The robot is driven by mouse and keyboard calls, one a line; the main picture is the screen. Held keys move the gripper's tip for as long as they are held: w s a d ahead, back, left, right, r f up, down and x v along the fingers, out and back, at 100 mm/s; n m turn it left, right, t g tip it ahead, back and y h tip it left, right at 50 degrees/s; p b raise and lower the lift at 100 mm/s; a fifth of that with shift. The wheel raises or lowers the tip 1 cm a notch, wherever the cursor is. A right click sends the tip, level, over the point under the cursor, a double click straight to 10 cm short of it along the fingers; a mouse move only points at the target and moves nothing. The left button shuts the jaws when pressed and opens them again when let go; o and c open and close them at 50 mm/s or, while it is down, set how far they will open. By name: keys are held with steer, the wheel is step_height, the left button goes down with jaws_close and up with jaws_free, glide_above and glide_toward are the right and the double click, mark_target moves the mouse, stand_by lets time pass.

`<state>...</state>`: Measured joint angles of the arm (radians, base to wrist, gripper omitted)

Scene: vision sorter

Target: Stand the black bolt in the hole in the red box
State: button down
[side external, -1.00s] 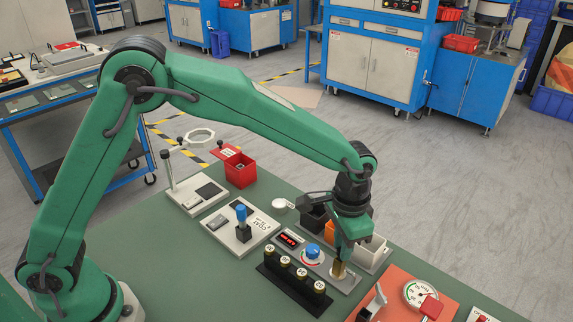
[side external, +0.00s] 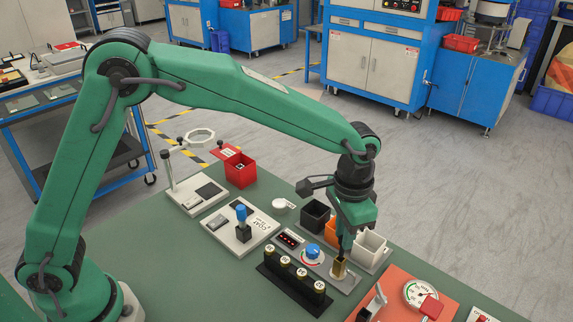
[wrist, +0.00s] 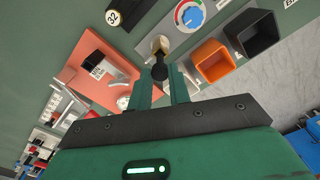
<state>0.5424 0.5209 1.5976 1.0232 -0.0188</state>
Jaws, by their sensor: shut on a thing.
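My gripper (side external: 344,246) is above the brass holder (side external: 339,271) on the grey panel, near the front right of the bench. In the wrist view my gripper (wrist: 160,76) is shut on the black bolt (wrist: 159,68), whose dark head and shaft show between the fingertips. The bolt points towards the brass holder (wrist: 160,43); I cannot tell if its tip is clear of it. The red box (side external: 240,173) stands at the back left of the green bench, well away from my gripper, with its hole on top, too small to make out clearly.
A black rack (side external: 290,287) of brass-topped pegs, a blue knob (side external: 312,251), a grey device (side external: 240,232) and a magnifier stand (side external: 170,170) are to the left.

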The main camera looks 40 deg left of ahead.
steer(key=shift+r, duration=0.6)
steer(key=shift+w+a, duration=0.3)
steer(key=shift+a, duration=0.1)
steer(key=w+a+r+n, duration=0.1)
steer(key=w+a+n, duration=0.1)
steer(key=a, duration=1.1)
steer(key=w+a+r+n, duration=0.1)
steer(key=w+a+n, duration=0.1)
steer(key=a, duration=1.2)
steer(key=w+a+r+n, duration=0.1)
steer(key=w+a+n, duration=0.1)
steer(key=a, duration=1.2)
steer(key=shift+w+r, duration=0.4)
steer(key=shift+w, duration=0.4)
steer(key=shift+f, duration=0.15)
steer(key=shift+f, duration=2.75)
